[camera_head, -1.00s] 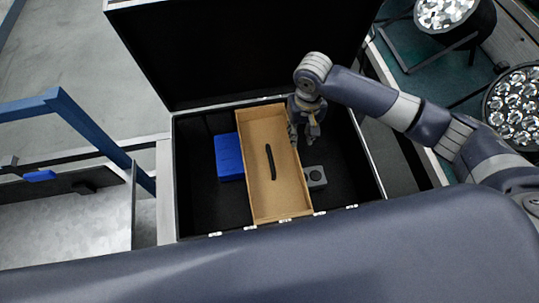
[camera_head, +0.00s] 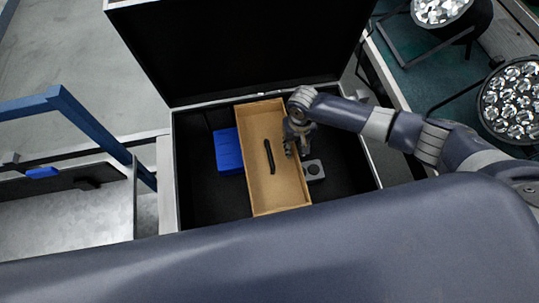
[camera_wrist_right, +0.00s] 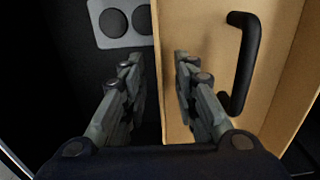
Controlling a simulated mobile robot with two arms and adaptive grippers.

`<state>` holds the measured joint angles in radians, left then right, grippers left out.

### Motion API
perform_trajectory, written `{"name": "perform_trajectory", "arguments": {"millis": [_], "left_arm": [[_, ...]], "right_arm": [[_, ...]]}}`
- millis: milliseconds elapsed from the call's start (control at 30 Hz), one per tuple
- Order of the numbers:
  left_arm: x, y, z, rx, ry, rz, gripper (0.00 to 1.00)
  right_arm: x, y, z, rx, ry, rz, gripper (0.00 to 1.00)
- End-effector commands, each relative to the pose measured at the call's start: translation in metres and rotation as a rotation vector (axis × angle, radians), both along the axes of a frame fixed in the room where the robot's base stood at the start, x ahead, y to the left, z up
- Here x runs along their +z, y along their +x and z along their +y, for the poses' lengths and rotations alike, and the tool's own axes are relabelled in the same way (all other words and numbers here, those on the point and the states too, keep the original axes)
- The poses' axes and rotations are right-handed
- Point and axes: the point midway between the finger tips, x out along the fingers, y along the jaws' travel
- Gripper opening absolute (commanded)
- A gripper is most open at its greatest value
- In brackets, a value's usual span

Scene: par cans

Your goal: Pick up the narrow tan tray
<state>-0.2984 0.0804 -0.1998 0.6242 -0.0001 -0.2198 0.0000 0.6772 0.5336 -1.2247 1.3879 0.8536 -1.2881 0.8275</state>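The narrow tan tray (camera_head: 260,184) lies across the open black case in the head view, with a black object like a curved handle (camera_head: 270,157) inside it. In the right wrist view the tray (camera_wrist_right: 207,32) fills the right part, its long side wall running between my fingers. My right gripper (camera_head: 294,150) is at the tray's right edge; in the wrist view its two fingers (camera_wrist_right: 158,62) are apart, one on each side of the wall. Contact with the wall cannot be made out. My left gripper is not in view.
The black case (camera_head: 200,206) has its lid (camera_head: 240,45) raised behind the tray. A blue box (camera_head: 228,151) lies left of the tray, and a grey block with round holes (camera_head: 313,169) lies right of it. Par cans (camera_head: 511,100) stand at the right.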

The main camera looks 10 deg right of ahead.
Motion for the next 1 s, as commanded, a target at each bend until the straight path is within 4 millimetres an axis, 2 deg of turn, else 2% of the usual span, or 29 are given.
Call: {"name": "perform_trajectory", "arguments": {"millis": [133,233,267,733,867,1000], "left_arm": [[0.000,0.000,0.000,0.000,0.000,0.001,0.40],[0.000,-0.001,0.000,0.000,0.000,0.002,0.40],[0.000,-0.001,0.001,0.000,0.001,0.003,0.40],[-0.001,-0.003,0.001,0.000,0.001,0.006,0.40],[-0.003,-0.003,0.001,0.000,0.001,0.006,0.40],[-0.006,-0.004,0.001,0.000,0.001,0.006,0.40]], "right_arm": [[0.000,0.000,0.000,0.001,0.000,0.000,0.25],[0.000,0.000,0.000,0.001,0.001,0.000,0.03],[0.000,0.000,0.000,0.001,0.001,0.000,0.00],[0.006,0.001,0.001,0.002,0.003,-0.002,0.00],[0.023,0.002,0.001,0.002,0.005,-0.004,0.00],[0.052,0.002,0.001,0.002,0.004,-0.005,0.00]]}}
